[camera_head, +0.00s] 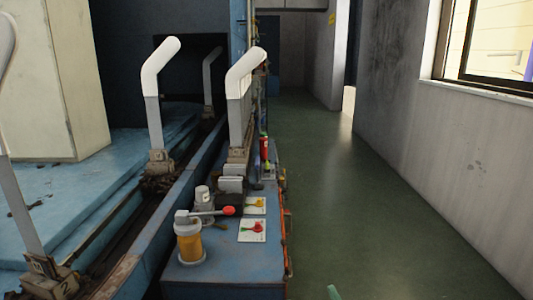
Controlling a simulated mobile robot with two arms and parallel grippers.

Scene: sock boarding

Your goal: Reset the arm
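Neither of my grippers shows in the head view, and no arm of mine can be made out. Grey foot-shaped boarding forms stand upright along the machine. The middle form (153,122) and the form to its right (236,122) each have a white covering, apparently a sock, over the bent top (165,65). A further form (208,85) stands behind, in front of the dark machine opening.
A blue bench (222,277) carries an amber jar (190,246), a red-knobbed lever (228,211) and two cards (252,231) with red and yellow switches. Green floor (385,215) is clear along the right wall (445,140). A small pale green piece (333,292) at the bottom edge is unclear.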

